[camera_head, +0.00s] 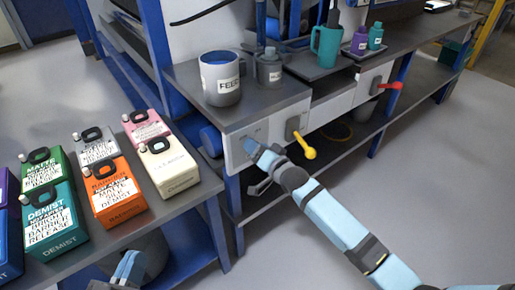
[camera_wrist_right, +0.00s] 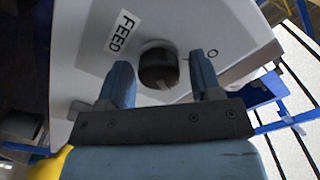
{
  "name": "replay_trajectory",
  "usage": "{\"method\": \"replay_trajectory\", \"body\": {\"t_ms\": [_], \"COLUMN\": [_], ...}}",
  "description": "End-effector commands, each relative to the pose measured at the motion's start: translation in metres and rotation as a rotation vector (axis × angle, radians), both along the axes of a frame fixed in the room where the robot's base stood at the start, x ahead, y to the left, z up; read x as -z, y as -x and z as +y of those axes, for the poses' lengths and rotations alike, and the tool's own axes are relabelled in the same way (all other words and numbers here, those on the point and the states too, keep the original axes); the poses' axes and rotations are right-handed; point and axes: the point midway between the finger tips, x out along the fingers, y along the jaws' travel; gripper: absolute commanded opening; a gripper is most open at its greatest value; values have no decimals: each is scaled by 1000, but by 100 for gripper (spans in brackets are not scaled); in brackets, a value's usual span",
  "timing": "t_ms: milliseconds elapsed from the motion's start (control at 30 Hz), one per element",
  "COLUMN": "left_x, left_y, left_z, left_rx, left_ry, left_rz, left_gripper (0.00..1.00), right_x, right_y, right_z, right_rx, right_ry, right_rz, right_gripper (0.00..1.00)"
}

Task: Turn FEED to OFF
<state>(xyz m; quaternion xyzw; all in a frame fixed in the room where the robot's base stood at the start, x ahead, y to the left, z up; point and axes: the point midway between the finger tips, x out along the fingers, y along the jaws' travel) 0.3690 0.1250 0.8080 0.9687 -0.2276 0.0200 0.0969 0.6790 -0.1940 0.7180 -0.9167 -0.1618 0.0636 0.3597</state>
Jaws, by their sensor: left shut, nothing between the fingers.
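The FEED knob (camera_wrist_right: 158,68) is dark and round, on a pale panel (camera_wrist_right: 185,25). A white FEED label (camera_wrist_right: 122,31) and a small round mark (camera_wrist_right: 214,52) are beside it. My right gripper (camera_wrist_right: 162,85) is open, with one finger to each side of the knob in the wrist view. I cannot tell whether they touch it. In the head view my right gripper (camera_head: 259,152) is at the panel's front face and hides the knob. My left gripper (camera_head: 128,266) is shut and empty at the bottom, below the table with the boxes.
A cup labelled FEED (camera_head: 220,78) and a grey bottle (camera_head: 269,67) stand on top. Several labelled containers, one orange (camera_head: 116,188), fill the left table. Floor at right is clear.

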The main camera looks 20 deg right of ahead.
Motion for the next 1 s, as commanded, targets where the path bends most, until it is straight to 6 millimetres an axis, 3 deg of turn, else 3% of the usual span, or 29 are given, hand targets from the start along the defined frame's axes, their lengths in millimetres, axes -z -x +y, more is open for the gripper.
{"method": "replay_trajectory", "body": {"t_ms": [33, 167, 567, 667, 1000], "left_x": [0, 1, 1, 25, 79], "left_y": [0, 0, -2, 1, 17], "left_z": [0, 1, 6, 11, 37], "left_rx": [-1, -2, -17, -36, -78], "left_ry": [0, -2, -29, -72, -232], "left_rz": [0, 2, 33, 127, 387], "left_gripper": [0, 0, 0, 0, 0], "right_x": [0, 0, -2, -4, -6], "right_y": [0, 0, 0, 0, 1], "right_z": [0, 0, 0, 0, 1], "right_rx": [0, 0, 1, 1, 1], "right_ry": [0, 0, 56, 106, 379], "right_rz": [0, 0, -20, -37, -137], "right_gripper": [46, 17, 16, 16, 16]}}
